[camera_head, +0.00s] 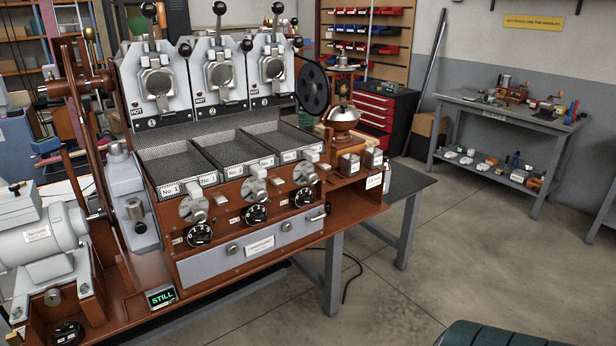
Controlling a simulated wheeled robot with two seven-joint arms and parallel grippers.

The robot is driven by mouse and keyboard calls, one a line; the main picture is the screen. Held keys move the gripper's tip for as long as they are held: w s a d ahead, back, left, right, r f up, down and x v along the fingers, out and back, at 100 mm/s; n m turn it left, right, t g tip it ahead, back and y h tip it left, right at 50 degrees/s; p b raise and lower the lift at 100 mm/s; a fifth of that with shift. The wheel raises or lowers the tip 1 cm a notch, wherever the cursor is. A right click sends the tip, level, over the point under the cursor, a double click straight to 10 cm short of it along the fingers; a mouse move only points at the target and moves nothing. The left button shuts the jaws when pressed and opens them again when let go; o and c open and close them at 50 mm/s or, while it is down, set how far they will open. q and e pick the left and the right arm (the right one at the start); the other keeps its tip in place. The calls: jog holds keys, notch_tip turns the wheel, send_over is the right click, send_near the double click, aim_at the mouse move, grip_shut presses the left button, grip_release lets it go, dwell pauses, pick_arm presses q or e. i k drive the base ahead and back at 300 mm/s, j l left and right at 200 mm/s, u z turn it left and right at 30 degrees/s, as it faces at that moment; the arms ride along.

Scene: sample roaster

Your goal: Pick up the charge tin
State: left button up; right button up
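Two small metal containers, a left one (349,164) and a right one (373,158), stand side by side on the wooden side shelf (352,203) at the right end of the roaster. A small white label (374,181) is fixed near them, too small to read. I cannot tell for sure which of them, if either, is the charge tin. Neither of my grippers shows in the head view.
A grey workbench (505,118) with tools stands at the back right. The floor between is clear.

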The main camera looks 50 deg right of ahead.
aim_at(372, 159)
jog(key=z, duration=1.95)
